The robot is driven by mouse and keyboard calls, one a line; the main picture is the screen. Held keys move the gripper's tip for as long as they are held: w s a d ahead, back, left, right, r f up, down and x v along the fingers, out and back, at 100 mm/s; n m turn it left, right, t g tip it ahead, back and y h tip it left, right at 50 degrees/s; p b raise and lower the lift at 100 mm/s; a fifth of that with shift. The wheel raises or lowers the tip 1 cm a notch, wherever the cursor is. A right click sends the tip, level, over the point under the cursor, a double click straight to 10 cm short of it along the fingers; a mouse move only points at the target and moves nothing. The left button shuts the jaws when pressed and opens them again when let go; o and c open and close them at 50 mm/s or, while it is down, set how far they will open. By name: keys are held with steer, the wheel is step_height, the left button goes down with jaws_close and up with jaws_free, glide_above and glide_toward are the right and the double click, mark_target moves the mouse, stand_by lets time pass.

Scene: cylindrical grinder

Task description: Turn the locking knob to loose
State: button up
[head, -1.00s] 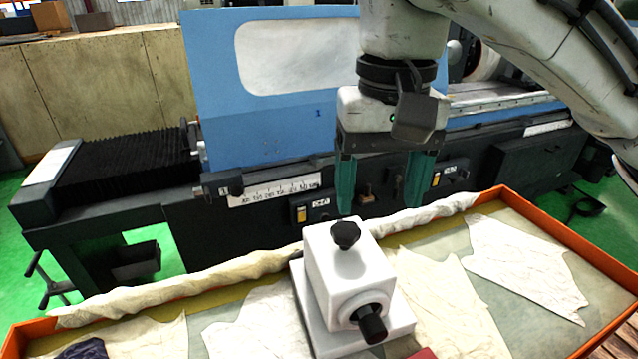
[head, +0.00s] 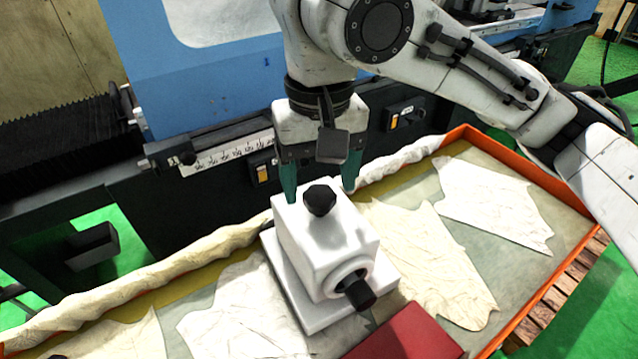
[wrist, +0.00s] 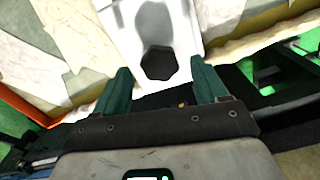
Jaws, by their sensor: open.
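The white block (head: 330,245) stands on a white base plate in the tray. A black lobed knob (head: 320,200) sits on its top; this looks like the locking knob, and it also shows in the wrist view (wrist: 159,62). A second black knob (head: 359,292) sticks out of the block's front face. My gripper (head: 320,192), with green fingers, is open and points down at the top knob from just behind it. In the wrist view the gripper (wrist: 163,78) has its fingertips on either side of the knob, with gaps on both sides. I cannot tell the exact height difference.
The orange-rimmed tray (head: 545,165) holds pale crumpled sheets (head: 430,255). A dark red box (head: 408,335) lies close in front of the block. The blue and black grinder (head: 195,95) stands behind the tray.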

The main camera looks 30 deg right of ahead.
steer(key=shift+f, duration=0.85)
steer(key=c, duration=1.1)
